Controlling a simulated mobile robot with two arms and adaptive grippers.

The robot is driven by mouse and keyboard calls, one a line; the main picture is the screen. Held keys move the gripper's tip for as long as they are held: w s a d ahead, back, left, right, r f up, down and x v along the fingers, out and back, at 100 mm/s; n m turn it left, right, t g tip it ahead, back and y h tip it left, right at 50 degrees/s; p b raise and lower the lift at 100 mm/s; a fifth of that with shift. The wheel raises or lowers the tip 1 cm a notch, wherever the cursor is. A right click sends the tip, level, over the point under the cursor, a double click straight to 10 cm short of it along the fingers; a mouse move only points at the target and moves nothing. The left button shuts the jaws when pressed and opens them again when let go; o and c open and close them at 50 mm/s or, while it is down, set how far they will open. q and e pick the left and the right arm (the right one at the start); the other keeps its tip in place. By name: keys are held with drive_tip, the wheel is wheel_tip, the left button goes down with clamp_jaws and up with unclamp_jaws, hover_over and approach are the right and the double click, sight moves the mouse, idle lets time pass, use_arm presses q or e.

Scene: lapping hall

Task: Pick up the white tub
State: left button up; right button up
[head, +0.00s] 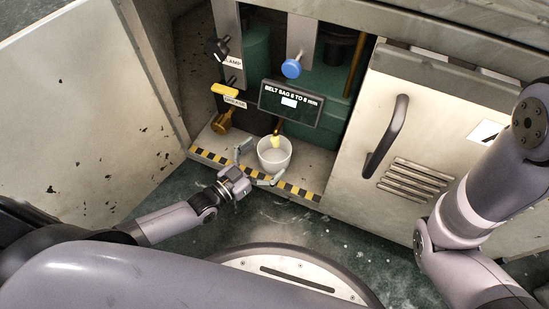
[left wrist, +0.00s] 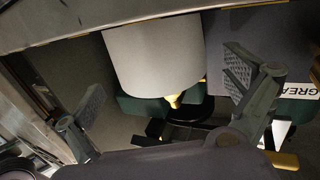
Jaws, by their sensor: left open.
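The white tub (head: 274,160) stands upright on the cabinet floor, under a yellow nozzle tip (head: 276,141) that covers part of its opening. My left gripper (head: 257,165) is open at the near left side of the tub, one finger to its left and the other in front of it. In the left wrist view the tub (left wrist: 153,55) shows between the spread fingers of the gripper (left wrist: 168,95), beyond their tips. I cannot tell whether a finger touches it. My right arm shows at the right, but its gripper is out of view.
The tub stands behind a yellow-and-black striped sill (head: 255,174). A belt sag sign (head: 290,103) hangs close above it. A blue knob (head: 291,68), a yellow grease handle (head: 225,91) and a brass fitting (head: 222,122) are near. A closed panel with a black handle (head: 387,137) stands right.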

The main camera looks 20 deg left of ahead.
sight(285, 141)
use_arm(q)
drive_tip(key=x, duration=0.1)
drive_tip(key=b+x, duration=0.2)
drive_tip(key=shift+w+f, duration=0.2)
drive_tip(key=shift+f, duration=0.05)
drive_tip(key=shift+w+d+r, duration=0.1)
drive_tip(key=shift+w, duration=0.05)
drive_tip(key=shift+c, duration=0.2)
drive_tip(key=c, duration=1.3)
drive_tip(key=shift+r, duration=0.1)
